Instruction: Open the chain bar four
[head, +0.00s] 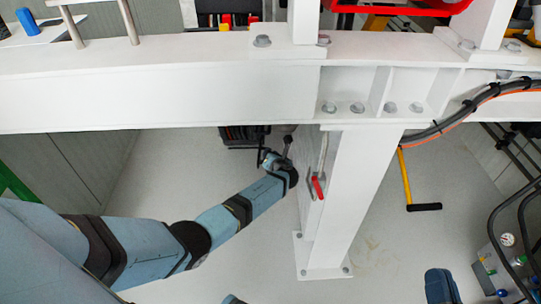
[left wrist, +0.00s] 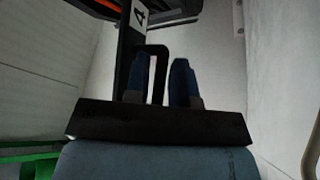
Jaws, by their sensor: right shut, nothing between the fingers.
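The chain bar four (left wrist: 131,45) is a black upright bar with a white label "4" in the left wrist view. A black loop handle (left wrist: 158,52) sticks out on its right side. My left gripper (left wrist: 158,75) is at this handle, with its two blue fingers apart and the handle's leg between them. I cannot tell whether the fingers press on it. In the head view my left gripper (head: 283,150) reaches under the white beam, mostly hidden by its own wrist. My right gripper (head: 440,285) shows only as a blue tip at the bottom edge, shut and empty.
A white beam (head: 160,95) crosses above my left arm. A white post (head: 345,190) with a red-handled lever (head: 317,186) stands just right of my left gripper. A yellow-handled tool (head: 407,180) and black hoses (head: 500,225) are further right. Pale floor (head: 155,175) is clear.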

